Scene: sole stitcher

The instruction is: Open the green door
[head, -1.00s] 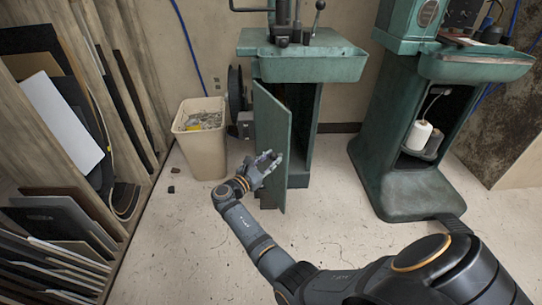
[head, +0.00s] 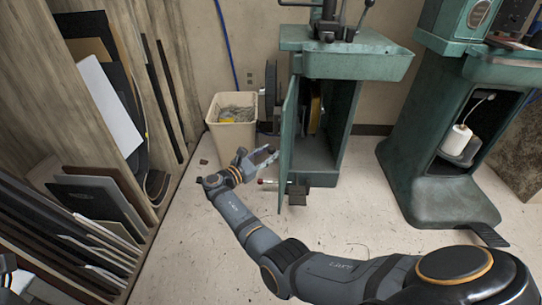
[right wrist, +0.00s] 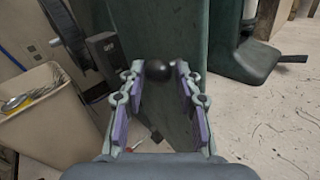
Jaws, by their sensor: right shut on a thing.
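The green door (head: 288,145) of the middle green machine stands wide open, nearly edge-on in the head view. It hangs at the left of the cabinet opening (head: 325,140). My right gripper (head: 265,156) is on the door's outer left side. In the right wrist view the green door (right wrist: 180,60) is right in front of my right gripper (right wrist: 155,80). The knob is hidden in the head view.
A beige waste bin (head: 232,135) stands left of the door, behind my right gripper. A pedal (head: 297,192) sits low by the cabinet. A second green machine (head: 430,190) stands at the right. A rack of sheets (head: 105,200) fills the left.

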